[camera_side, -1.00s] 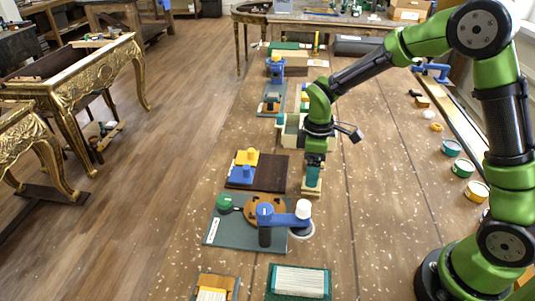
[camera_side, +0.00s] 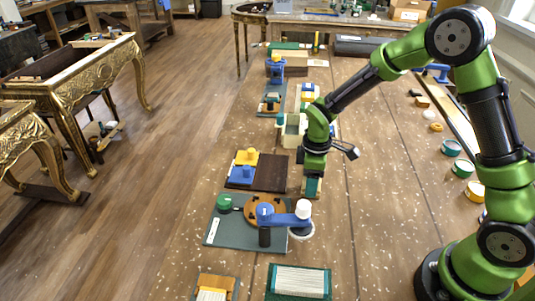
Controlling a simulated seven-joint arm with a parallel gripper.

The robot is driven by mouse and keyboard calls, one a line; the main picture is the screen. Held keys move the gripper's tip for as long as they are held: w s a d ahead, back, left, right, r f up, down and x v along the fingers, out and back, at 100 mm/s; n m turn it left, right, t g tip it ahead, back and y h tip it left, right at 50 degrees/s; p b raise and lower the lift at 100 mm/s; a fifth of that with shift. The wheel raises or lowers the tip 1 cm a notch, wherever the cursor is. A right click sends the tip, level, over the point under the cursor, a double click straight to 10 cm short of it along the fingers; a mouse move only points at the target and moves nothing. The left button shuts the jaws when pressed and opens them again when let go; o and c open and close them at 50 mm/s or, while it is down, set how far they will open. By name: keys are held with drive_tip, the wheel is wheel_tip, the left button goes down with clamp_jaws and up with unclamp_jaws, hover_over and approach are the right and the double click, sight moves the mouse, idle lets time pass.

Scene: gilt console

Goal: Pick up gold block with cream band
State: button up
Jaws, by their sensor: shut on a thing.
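My gripper (camera_side: 312,188) points down over the wooden bench top, right of the dark brown board (camera_side: 272,173). It is shut on a small block, mostly hidden by the teal fingers. Only thin pale tan and cream edges show around the fingertips, so the gold block's band cannot be made out clearly. The gripper sits low, at or close to the bench surface; I cannot tell whether the block touches it.
A blue block (camera_side: 240,176) and a yellow block (camera_side: 247,157) sit left of the gripper. A grey-green board (camera_side: 222,232) with a blue-armed device (camera_side: 288,219) lies in front. A cream box (camera_side: 292,130) stands behind. Several round tins stand at the right, one yellow (camera_side: 475,191).

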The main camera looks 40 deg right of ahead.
drive_tip(key=shift+r, duration=0.1)
drive_tip(key=shift+r, duration=0.4)
drive_tip(key=r, duration=0.1)
drive_tip(key=s+r, duration=0.1)
drive_tip(key=shift+r, duration=0.4)
drive_tip(key=s, duration=0.9)
drive_tip(key=s+d+r, duration=0.1)
drive_tip(key=s, duration=0.4)
drive_tip(key=shift+s+r, duration=0.1)
drive_tip(key=shift+s+a, duration=0.1)
drive_tip(key=shift+s, duration=0.25)
drive_tip(key=shift+n, duration=0.9)
drive_tip(key=w+a, duration=0.2)
drive_tip(key=w, duration=0.1)
drive_tip(key=w+a, duration=0.6)
drive_tip(key=w, duration=0.1)
drive_tip(key=shift+a+r, duration=0.2)
drive_tip(key=shift+r, duration=0.2)
drive_tip(key=w+a+r+m, duration=0.1)
drive_tip(key=w+a+r, duration=0.3)
drive_tip(key=w+a, duration=0.3)
drive_tip(key=shift+w+d+f, duration=0.1)
drive_tip(key=shift+f, duration=3.6)
